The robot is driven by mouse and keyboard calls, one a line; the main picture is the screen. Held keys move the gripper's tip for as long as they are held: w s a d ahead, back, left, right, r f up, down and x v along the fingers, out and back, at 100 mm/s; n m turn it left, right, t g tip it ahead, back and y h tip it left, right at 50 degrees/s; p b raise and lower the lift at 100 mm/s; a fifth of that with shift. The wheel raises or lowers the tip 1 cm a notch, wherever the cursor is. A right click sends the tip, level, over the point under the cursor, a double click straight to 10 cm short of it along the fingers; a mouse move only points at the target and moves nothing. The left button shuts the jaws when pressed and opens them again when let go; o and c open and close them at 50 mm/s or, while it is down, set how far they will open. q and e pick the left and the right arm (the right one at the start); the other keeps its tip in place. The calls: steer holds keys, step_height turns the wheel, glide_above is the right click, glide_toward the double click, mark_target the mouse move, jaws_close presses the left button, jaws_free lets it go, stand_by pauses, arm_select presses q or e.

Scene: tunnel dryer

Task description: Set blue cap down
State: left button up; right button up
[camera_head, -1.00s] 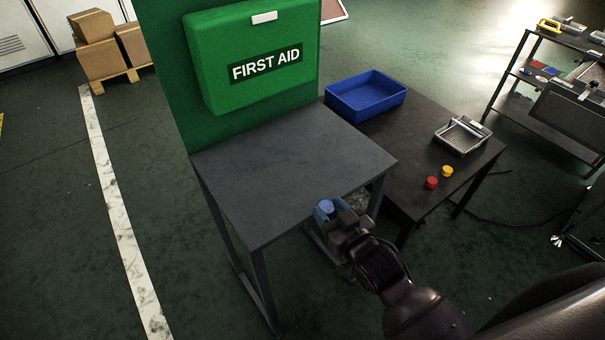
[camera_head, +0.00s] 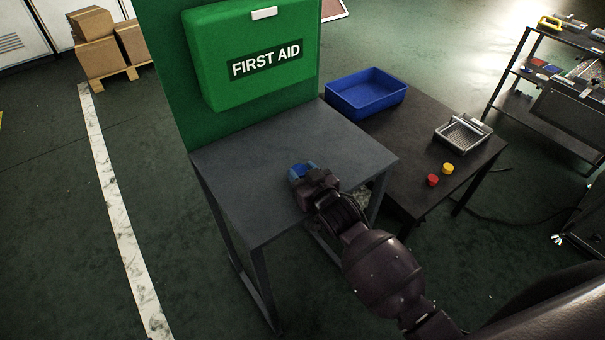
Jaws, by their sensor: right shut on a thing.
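The blue cap (camera_head: 297,173) is in my right gripper (camera_head: 304,175), which is shut on it over the grey table (camera_head: 240,175) below the first aid box. The gripper hides part of the cap, and I cannot tell whether the cap touches the tabletop. My left gripper is not in view.
A green panel with a first aid box (camera_head: 250,55) stands behind the grey table. On the darker table (camera_head: 405,135) at right are a blue bin (camera_head: 366,97), a metal tray (camera_head: 462,134), a red cap (camera_head: 432,180) and a yellow cap (camera_head: 447,168). The grey tabletop is otherwise clear.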

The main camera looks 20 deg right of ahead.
steer(key=shift+f, duration=0.15)
steer(key=o, duration=0.9)
steer(key=shift+s, duration=0.2)
steer(key=p+v, duration=0.1)
steer(key=v, duration=1)
steer(key=shift+s+d, duration=0.15)
steer(key=shift+s, duration=0.2)
steer(key=s+d+f, duration=0.2)
steer(key=s+d+f+g+h, duration=0.1)
steer(key=s+d+f, duration=0.1)
steer(key=s, duration=0.1)
steer(key=s+d+f+m+g+h, duration=0.1)
steer(key=s+d+f, duration=0.1)
steer(key=f, duration=0.1)
steer(key=shift+s+f, duration=0.1)
steer(key=shift+s, duration=0.2)
steer(key=shift+o, duration=0.5)
steer(key=s+d+f+g+h, duration=0.1)
steer(key=s+d+f+g, duration=0.1)
steer(key=s+d+f, duration=0.2)
steer(key=s+f, duration=0.1)
steer(key=s, duration=0.2)
steer(key=shift+s+d+h, duration=0.15)
steer(key=shift+s+h, duration=0.15)
steer(key=shift+s, duration=0.05)
